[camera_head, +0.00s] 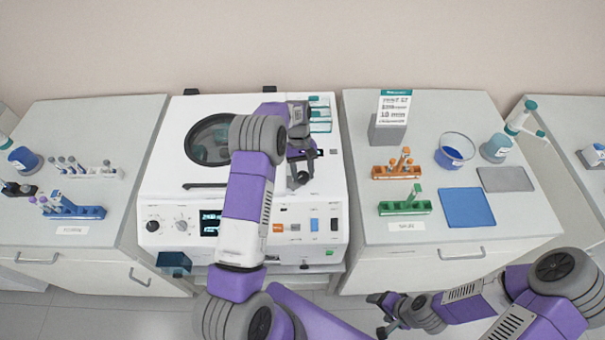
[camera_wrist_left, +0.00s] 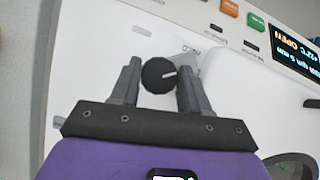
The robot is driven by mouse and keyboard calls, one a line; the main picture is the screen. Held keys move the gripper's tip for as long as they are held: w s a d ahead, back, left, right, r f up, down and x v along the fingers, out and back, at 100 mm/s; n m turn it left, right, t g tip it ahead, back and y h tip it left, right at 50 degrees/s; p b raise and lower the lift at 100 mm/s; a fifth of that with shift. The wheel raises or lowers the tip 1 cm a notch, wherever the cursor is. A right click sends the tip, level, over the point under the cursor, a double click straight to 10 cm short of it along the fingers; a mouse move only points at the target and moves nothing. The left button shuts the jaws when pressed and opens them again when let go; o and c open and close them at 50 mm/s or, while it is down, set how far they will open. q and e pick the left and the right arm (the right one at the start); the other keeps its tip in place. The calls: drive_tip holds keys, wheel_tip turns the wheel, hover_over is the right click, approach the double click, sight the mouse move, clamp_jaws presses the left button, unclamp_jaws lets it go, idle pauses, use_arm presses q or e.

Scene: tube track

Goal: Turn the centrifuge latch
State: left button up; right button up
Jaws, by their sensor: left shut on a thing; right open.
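The white centrifuge (camera_head: 165,183) stands in the middle with its lid down. The latch, a round black knob with a white line (camera_wrist_left: 158,75), sits on its top in the left wrist view. The knob lies between the fingertips of my left gripper (camera_head: 300,170), one finger on each side. My left gripper is shut on the latch; its arm reaches over the centrifuge and covers part of it in the head view. The display (camera_wrist_left: 291,45) shows the word OPEN in the left wrist view. My right gripper (camera_head: 381,314) is open and empty, low in front of the right bench.
The right bench (camera_head: 440,236) carries an orange tube rack (camera_head: 396,172), a green rack (camera_head: 404,208), a blue mat (camera_head: 467,207) and a glass bowl (camera_head: 456,147). The left bench (camera_head: 105,140) carries a blue rack (camera_head: 75,212) with tubes.

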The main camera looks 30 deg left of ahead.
use_arm(q)
drive_tip(key=m+y, duration=0.1)
drive_tip(key=m, duration=0.2)
drive_tip(key=shift+m+g+b, duration=0.3)
drive_tip(key=shift+b, duration=0.05)
drive_tip(key=shift+d+m+y, duration=0.1)
drive_tip(key=shift+m+y, duration=0.7)
drive_tip(key=shift+m, duration=1)
drive_tip(key=o, duration=1.1)
drive_tip(key=shift+g, duration=0.3)
drive_tip(key=shift+c, duration=0.2)
drive_tip(key=v, duration=0.7)
drive_tip(key=shift+r+b, duration=0.3)
drive_tip(key=shift+r, duration=0.05)
drive_tip(key=shift+w, duration=0.15)
